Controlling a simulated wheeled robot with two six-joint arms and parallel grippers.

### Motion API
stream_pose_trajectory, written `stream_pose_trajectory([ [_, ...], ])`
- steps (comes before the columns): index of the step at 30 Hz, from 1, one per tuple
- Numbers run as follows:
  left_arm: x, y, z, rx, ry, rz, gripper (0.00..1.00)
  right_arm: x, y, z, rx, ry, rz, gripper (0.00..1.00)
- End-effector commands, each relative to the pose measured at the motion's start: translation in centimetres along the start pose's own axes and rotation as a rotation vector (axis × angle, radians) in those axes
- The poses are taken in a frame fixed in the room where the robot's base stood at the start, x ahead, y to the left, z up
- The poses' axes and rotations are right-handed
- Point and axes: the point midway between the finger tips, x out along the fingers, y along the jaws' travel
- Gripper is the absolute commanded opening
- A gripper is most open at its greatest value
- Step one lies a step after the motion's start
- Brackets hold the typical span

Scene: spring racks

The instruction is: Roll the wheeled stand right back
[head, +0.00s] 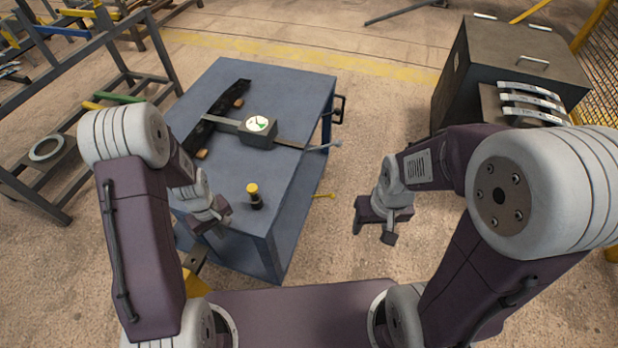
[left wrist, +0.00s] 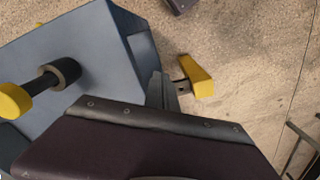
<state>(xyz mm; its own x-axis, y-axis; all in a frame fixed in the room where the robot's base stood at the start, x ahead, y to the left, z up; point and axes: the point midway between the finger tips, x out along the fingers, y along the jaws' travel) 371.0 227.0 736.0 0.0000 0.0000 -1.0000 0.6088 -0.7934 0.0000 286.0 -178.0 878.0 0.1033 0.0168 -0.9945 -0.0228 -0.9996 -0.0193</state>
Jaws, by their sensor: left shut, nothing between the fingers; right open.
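The stand (head: 225,85) is a blue table-like cart left of centre in the head view; its wheels are not visible. It bears a dark box with a round dial (head: 257,130), a long dark bar and a small black post with a yellow top (head: 254,196). A black handle (head: 338,108) sticks out from its right side. My left gripper (head: 215,226) is shut and empty, by the stand's near-left edge; I cannot tell whether it touches. The stand's blue top also shows in the left wrist view (left wrist: 95,45). My right gripper (head: 374,235) is open and empty over the floor, right of the stand.
A metal rack (head: 60,130) stands at the left. A dark cabinet (head: 520,60) with pale curved strips stands at the right, by yellow mesh fencing. A yellow block (left wrist: 196,76) shows beside the stand in the left wrist view. Floor beyond the stand is clear, with a yellow line.

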Motion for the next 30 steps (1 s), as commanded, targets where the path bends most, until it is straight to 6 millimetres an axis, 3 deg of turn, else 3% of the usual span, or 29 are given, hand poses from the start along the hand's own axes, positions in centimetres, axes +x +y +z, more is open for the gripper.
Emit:
stream_pose_trajectory([
  [21,4.5,0.0,0.0,0.0,0.0,0.0,0.0,3.2,0.1,0.3,0.0,0.0,0.0,0.55],
  [30,4.5,0.0,0.0,0.0,0.0,0.0,0.0,3.1,0.1,0.3,0.0,0.0,0.0,0.55],
])
